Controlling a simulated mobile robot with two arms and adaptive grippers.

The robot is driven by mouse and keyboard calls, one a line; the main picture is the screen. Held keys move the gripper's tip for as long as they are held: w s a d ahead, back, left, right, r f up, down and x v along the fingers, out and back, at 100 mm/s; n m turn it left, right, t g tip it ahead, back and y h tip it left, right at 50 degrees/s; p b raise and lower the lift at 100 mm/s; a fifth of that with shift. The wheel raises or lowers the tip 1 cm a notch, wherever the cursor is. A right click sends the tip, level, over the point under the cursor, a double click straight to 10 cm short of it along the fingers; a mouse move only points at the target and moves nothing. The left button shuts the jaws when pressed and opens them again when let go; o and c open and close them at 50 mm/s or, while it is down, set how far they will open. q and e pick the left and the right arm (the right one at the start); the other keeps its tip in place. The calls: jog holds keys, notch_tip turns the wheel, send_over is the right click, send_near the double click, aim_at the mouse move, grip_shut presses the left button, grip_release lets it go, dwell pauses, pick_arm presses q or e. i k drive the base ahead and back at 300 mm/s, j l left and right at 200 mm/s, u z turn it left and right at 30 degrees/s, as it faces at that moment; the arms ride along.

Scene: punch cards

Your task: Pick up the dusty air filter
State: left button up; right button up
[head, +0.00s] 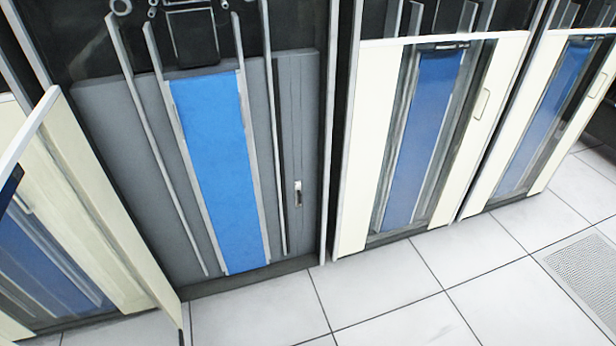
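No object that I can clearly identify as a dusty air filter shows in the head view. A perforated grey panel (588,278) is set in the floor at the far right; I cannot tell whether it is related. Neither of my grippers is in view.
An opened cabinet (290,150) with a blue panel (220,170) stands at centre left. Its cream door (85,190) swings out at the left. Closed cream cabinets (365,140) with blue-panelled windows stand to the right. The tiled floor (420,310) in front is clear.

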aim_at(298, 195)
jog(key=i, duration=0.95)
